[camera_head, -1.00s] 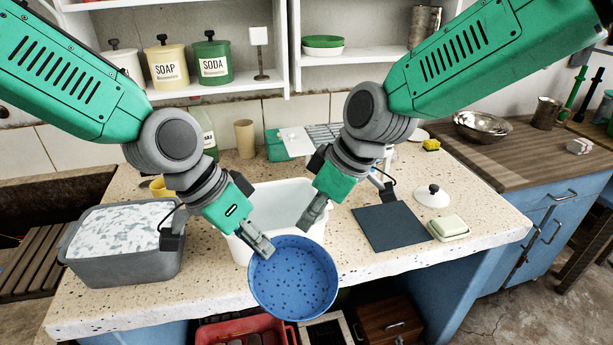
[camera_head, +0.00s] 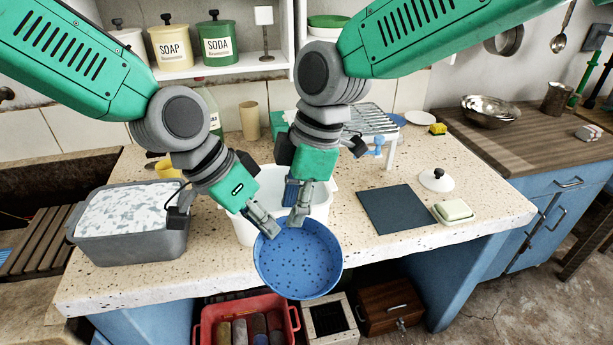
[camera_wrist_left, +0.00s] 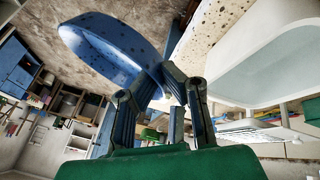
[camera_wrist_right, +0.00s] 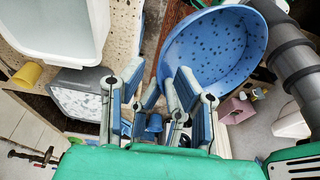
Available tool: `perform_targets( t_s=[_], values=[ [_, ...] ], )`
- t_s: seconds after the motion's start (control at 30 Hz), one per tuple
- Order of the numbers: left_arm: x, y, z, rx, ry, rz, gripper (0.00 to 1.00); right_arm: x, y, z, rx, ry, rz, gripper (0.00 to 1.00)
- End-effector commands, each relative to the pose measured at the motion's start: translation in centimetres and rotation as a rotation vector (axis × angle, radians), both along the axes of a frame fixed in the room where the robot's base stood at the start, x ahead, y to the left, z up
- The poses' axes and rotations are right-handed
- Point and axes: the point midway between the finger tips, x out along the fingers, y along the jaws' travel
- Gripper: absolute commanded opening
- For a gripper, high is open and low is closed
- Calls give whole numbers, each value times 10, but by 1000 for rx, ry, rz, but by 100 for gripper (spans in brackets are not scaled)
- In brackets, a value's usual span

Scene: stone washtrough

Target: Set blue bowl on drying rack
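The blue speckled bowl (camera_head: 300,262) is held tilted in front of the counter's front edge, its inside facing me. My left gripper (camera_head: 270,232) is shut on its upper left rim; the left wrist view shows the fingertips (camera_wrist_left: 170,82) meeting at the bowl's edge (camera_wrist_left: 110,48). My right gripper (camera_head: 297,212) is at the bowl's far rim, fingers apart; in the right wrist view its fingertips (camera_wrist_right: 160,82) are spread beside the rim of the bowl (camera_wrist_right: 215,50). I cannot tell whether they touch it. The metal drying rack (camera_head: 372,118) stands at the back of the counter, partly hidden by my right arm.
A white basin (camera_head: 245,228) stands behind the bowl. A grey tub (camera_head: 130,245) with foamy water is at left. A dark mat (camera_head: 397,209), a soap dish (camera_head: 453,212) and a white lid (camera_head: 436,180) lie at right. A red crate (camera_head: 245,315) is below the counter.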

Motion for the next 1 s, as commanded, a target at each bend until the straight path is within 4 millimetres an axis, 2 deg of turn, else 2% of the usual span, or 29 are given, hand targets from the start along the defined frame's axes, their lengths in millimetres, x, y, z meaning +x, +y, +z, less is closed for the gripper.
perform_targets(
  t_s=[0.2, 0.6, 0.63, 0.7, 1.0],
  values=[
    [0, -2, 1, 1, -2, 0, 0, -2, 6, -26, 1, 1, -1, 28],
    [0, -1, 1, -2, -2, 0, 0, -3, 8, -33, 0, 0, -1, 28],
    [0, -1, 1, -2, -2, 0, 0, -3, 8, -33, 0, 0, -1, 23],
    [0, -1, 1, -2, -2, 0, 0, -2, 8, -34, 0, -1, -1, 0],
    [-1, -2, 2, -3, -2, -3, 0, -2, 8, -34, 1, -3, -2, 0]
  ],
)
